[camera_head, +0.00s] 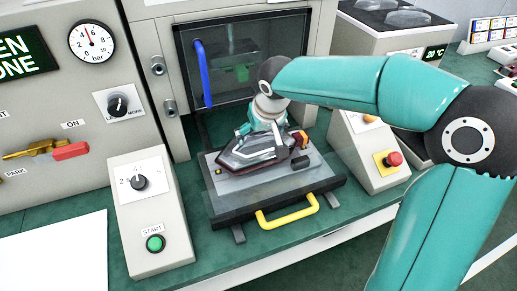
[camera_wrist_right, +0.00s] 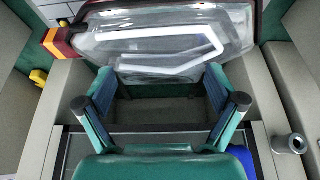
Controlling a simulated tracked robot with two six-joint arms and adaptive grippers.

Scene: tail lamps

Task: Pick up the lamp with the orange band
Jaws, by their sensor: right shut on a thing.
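The lamp (camera_head: 250,152) has a clear lens, a dark red rim and an orange band at its right end. It is over the grey tray with the yellow handle (camera_head: 288,210); I cannot tell whether it touches the tray. My right gripper (camera_head: 262,118) comes down from above and behind, shut on the lamp, its fingers partly hidden by the lamp and wrist. In the right wrist view the lamp (camera_wrist_right: 165,40) lies across the top, with the orange band at its left end, and the gripper's fingers (camera_wrist_right: 160,90) reach its near edge. My left gripper is not in view.
A chamber with a dark window (camera_head: 245,62) and blue handle (camera_head: 202,75) stands behind the tray. A START button box (camera_head: 150,215) stands left, and a box with a red button (camera_head: 375,150) right. A white sheet (camera_head: 55,252) lies at the front left.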

